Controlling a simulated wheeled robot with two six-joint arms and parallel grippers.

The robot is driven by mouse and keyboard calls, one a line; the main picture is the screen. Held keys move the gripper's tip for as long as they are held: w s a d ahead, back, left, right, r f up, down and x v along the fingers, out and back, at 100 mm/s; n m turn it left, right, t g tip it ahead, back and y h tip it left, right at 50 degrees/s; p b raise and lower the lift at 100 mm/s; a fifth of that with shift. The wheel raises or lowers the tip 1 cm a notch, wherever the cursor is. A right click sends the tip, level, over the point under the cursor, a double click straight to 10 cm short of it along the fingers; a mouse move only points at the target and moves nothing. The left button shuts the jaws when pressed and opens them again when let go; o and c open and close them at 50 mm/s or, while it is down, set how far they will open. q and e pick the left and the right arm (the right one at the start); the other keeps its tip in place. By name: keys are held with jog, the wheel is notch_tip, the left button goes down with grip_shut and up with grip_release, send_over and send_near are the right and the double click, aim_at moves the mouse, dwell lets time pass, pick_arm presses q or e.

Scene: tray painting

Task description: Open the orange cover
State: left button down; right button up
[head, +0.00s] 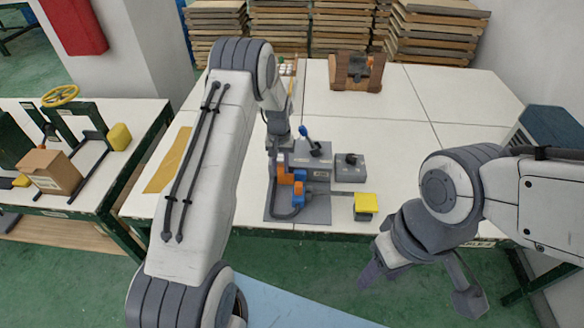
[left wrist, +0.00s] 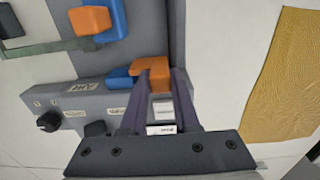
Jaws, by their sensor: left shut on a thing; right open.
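A grey device (head: 318,200) stands on the white table and carries orange and blue parts. My left gripper (left wrist: 157,80) is shut with its fingertips on an orange cover (left wrist: 153,66), beside a blue part (left wrist: 120,77). In the head view, this orange cover (head: 281,160) shows just below the left wrist, and the left fingers are mostly hidden. A second orange piece (head: 298,175) sits on a blue block (head: 298,188); it also shows at the top of the left wrist view (left wrist: 90,19). My right gripper (head: 420,285) is open and empty, in front of the table edge.
A small grey box with a black knob (head: 350,168) and a yellow block (head: 366,203) stand right of the device. A wooden holder (head: 355,72) is at the back. A yellow strip (head: 172,160) lies at the left.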

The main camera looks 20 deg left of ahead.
pick_arm(q)
jog(key=shift+a+r, duration=0.1)
jog(key=shift+a, duration=0.4)
jog(key=c, duration=0.8)
grip_release()
jog(key=shift+a, duration=0.1)
jog(key=shift+c, duration=0.2)
jog(key=shift+o, duration=1)
jog(key=shift+s, duration=0.1)
notch_tip(320, 180, up, 10)
jog(key=b, duration=0.2)
jog(key=shift+r, duration=0.25)
